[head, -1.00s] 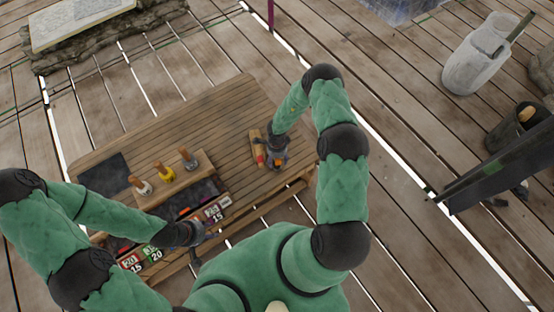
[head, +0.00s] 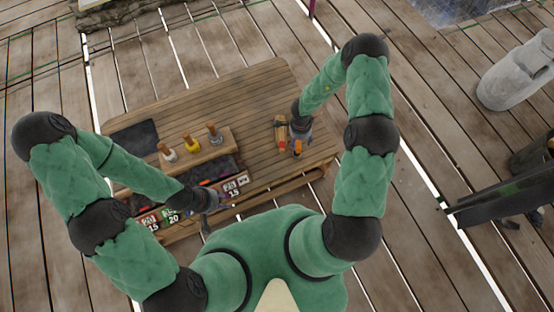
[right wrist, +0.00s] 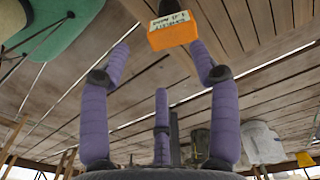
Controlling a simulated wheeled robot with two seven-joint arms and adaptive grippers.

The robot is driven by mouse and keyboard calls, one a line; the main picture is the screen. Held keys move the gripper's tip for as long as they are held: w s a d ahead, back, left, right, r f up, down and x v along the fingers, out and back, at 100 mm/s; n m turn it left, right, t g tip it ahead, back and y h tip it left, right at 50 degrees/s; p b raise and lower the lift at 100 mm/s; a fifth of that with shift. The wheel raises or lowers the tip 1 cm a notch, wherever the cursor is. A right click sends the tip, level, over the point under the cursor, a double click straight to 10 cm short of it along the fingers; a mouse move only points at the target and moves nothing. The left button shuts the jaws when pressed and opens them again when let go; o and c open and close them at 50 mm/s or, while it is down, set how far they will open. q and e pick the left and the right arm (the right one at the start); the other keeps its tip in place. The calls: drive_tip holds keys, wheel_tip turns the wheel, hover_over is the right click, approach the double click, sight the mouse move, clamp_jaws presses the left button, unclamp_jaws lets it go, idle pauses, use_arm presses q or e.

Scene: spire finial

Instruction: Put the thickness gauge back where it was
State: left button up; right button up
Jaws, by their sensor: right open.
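An orange block with a printed pale label (right wrist: 172,32), possibly the thickness gauge, shows at the top of the right wrist view. It lies just beyond and between the fingertips of my right gripper (right wrist: 160,58), whose purple fingers are spread apart. I cannot tell whether any finger touches it. In the head view, the orange block (head: 298,148) shows beside my right gripper (head: 303,132) at the right end of the wooden table (head: 262,95). My left gripper (head: 208,200) is over the table's front edge beside the labelled tray; its fingers are too small to read.
A wooden piece with a red end (head: 281,132) lies left of my right gripper. A wooden rack (head: 205,150) holds several wooden-topped tools. The table's back middle is clear.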

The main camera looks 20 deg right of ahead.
drive_tip(key=s+a+r+n+y, duration=0.2)
drive_tip(key=s+a+r+n, duration=0.1)
drive_tip(key=s+a+n, duration=0.5)
drive_tip(key=s+a+r+n+y, duration=0.2)
drive_tip(key=s+a+r+n, duration=0.1)
drive_tip(key=s+a+n, duration=0.4)
drive_tip(key=a+n, duration=0.1)
drive_tip(key=a, duration=0.1)
drive_tip(key=shift+s+a+r+t, duration=0.15)
drive_tip(key=shift+s+a+t, duration=0.2)
drive_tip(key=shift+s+t, duration=0.05)
idle(0.3)
